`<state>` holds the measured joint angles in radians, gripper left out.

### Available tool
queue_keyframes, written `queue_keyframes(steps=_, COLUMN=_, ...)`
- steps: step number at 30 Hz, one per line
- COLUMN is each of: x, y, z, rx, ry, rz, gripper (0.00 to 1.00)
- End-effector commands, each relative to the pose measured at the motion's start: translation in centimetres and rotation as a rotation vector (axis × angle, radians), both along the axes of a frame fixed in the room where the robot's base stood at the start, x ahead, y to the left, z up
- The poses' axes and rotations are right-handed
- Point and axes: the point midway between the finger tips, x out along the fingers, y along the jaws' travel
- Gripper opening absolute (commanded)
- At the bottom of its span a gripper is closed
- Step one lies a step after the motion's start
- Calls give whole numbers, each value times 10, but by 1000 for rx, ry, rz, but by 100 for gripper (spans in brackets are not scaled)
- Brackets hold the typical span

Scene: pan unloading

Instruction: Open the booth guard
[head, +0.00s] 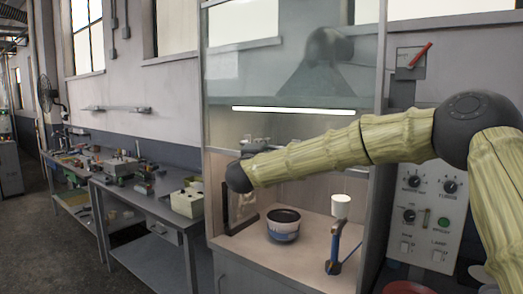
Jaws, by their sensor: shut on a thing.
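The booth guard (290,82) is a clear pane across the upper front of the booth. Its lower edge runs at about the height of my forearm, and the space below it looks open. My arm reaches in from the right across the booth front. My gripper (254,146) is small and partly hidden behind the dark wrist joint. It appears shut at the guard's lower edge, left of the middle; the exact contact is hard to see.
A bright light bar (293,110) shows behind the pane. A control panel (431,215) with knobs and a red-handled switch (412,60) are at the right. A cluttered workbench (150,203) stands left of the booth. Floor is free at the far left.

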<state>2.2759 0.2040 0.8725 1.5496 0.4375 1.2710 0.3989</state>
Motion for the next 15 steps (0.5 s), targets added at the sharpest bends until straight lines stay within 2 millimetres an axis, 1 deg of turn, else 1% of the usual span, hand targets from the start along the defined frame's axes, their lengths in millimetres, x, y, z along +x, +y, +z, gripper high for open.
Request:
queue_keyframes(steps=3, x=0, y=0, z=1, rx=1, ry=-1, rz=0, gripper=0)
queue_keyframes(steps=4, x=0, y=0, z=1, rx=1, ry=-1, rz=0, gripper=13)
queue_keyframes(steps=7, x=0, y=0, z=0, rx=1, ry=-1, rz=0, gripper=31)
queue_keyframes(steps=8, x=0, y=0, z=0, rx=0, ry=-1, rz=0, gripper=34)
queue_keyframes(steps=15, x=0, y=0, z=0, rx=0, ry=0, rz=0, gripper=34)
